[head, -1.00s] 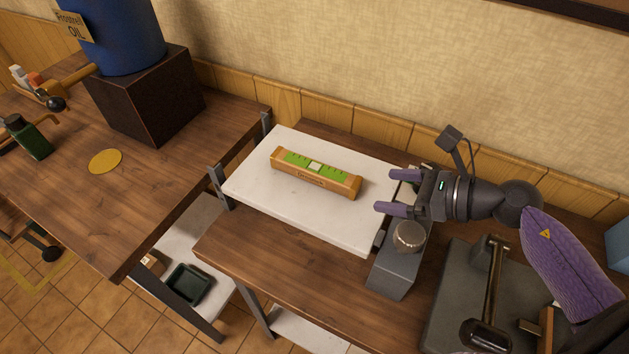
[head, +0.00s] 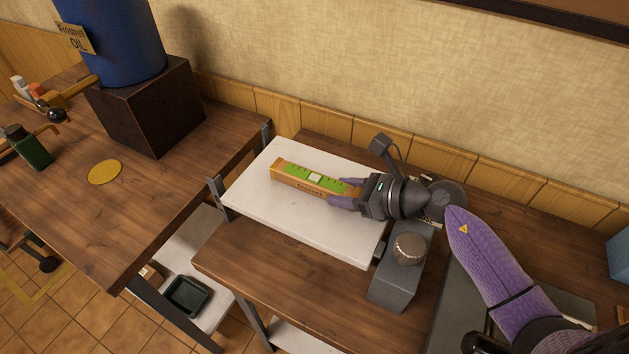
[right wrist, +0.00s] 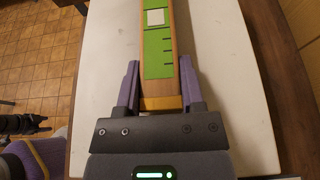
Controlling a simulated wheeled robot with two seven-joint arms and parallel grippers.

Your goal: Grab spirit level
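The spirit level (head: 300,177) is a wooden bar with a green top face and a pale centre window. It lies flat on the white slab (head: 262,198). My right gripper (head: 345,192) is at the level's right end, with its purple fingers apart, one on each side of the bar. In the right wrist view the spirit level (right wrist: 158,50) runs away between the two fingertips (right wrist: 160,82), and small gaps seem to show beside it. The level's near end is close to the palm.
A grey block with a round knob (head: 408,249) stands just right of the slab. On the left table are a dark box (head: 150,105) under a blue oil drum (head: 115,40), and a green bottle (head: 28,147). A gap separates the two tables.

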